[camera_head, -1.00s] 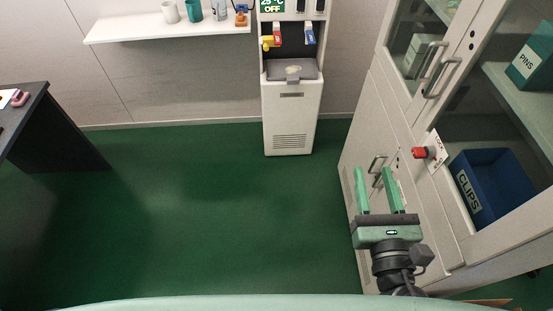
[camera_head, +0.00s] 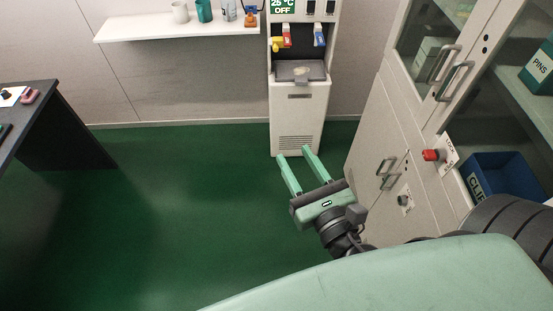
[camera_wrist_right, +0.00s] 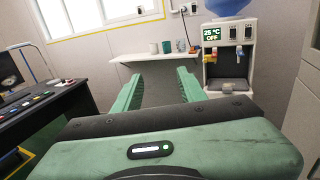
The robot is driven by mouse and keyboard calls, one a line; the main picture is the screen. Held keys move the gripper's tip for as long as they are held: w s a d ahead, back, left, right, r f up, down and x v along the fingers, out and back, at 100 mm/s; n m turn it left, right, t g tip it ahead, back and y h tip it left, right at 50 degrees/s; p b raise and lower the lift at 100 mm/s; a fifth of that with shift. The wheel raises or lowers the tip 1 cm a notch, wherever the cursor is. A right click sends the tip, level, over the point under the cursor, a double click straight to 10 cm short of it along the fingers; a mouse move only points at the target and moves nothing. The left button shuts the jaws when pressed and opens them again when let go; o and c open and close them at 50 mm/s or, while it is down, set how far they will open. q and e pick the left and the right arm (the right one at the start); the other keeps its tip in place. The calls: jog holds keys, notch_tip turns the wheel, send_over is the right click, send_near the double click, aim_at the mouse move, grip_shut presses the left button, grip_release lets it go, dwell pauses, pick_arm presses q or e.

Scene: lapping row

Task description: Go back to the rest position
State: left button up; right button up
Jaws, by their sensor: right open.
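My right gripper (camera_head: 298,172) is green, open and empty. In the head view it hangs over the green floor, in front of the water dispenser and left of the tall cabinet. In the right wrist view its two fingers (camera_wrist_right: 158,88) stand wide apart with nothing between them. My left gripper is not in view.
The water dispenser (camera_head: 298,112) stands against the wall. The tall cabinet (camera_head: 376,140) at the right bears a red knob (camera_head: 431,155) and holds a blue bin (camera_head: 497,172). A wall shelf (camera_head: 150,31) carries cups. A dark desk (camera_head: 45,112) stands left. The middle floor (camera_head: 170,210) is clear.

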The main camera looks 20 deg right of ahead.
jog(key=shift+w+a, duration=0.1)
jog(key=shift+a, duration=0.1)
jog(key=shift+f, duration=0.1)
dwell(0.4)
jog(key=s+d+f+m+g, duration=0.1)
jog(key=s+f+m+g, duration=0.3)
jog(key=f, duration=1)
jog(key=s+d+f+m+g, duration=0.15)
jog(key=f+m, duration=0.45)
jog(key=f, duration=0.7)
jog(key=s+d+f+m+g, duration=0.15)
jog(key=f+m+g, duration=0.35)
jog(key=f, duration=0.9)
jog(key=s+f+m+g, duration=0.6)
jog(key=s+f+m, duration=1.2)
jog(key=s, duration=0.4)
jog(key=shift+s+d+f, duration=0.15)
jog(key=shift+d+f, duration=0.2)
jog(key=shift+d, duration=0.05)
